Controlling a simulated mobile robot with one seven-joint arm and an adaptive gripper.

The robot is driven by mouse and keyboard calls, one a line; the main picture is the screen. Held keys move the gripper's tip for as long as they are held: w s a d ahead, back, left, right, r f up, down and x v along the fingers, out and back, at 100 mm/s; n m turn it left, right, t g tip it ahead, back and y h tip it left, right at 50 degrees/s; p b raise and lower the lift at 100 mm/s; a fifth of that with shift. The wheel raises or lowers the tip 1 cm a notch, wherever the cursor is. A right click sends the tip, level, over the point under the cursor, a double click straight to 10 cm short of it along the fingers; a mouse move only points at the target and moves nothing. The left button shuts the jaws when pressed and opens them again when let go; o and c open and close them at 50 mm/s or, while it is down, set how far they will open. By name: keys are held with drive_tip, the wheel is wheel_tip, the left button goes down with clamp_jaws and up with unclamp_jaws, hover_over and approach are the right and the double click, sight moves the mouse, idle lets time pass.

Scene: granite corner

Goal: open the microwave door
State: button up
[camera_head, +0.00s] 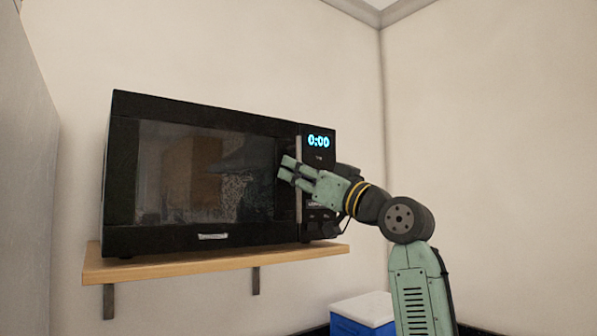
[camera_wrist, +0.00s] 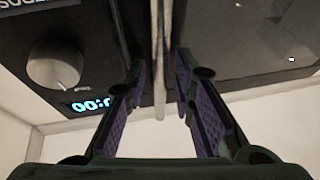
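The black microwave (camera_head: 190,110) sits on a wooden shelf, with its dark glass door (camera_head: 165,185) shut. A pale vertical handle (camera_head: 299,205) runs along the door's right side; my gripper hides part of it. My gripper (camera_head: 286,170) is at the front of the door, at about the middle of the handle's height. In the wrist view, my gripper (camera_wrist: 160,70) has its two fingers apart, with the handle (camera_wrist: 160,95) running between them. A gap shows on each side, so it is open and not clamped on the handle.
The control panel's display (camera_head: 318,141) reads 0:00, and a round knob (camera_wrist: 55,65) shows in the wrist view. The wooden shelf (camera_head: 180,264) is on the wall. A blue-and-white box (camera_head: 362,310) stands below. A grey surface (camera_head: 25,190) rises at left. Space before the door looks clear.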

clamp_jaws()
idle(0.6)
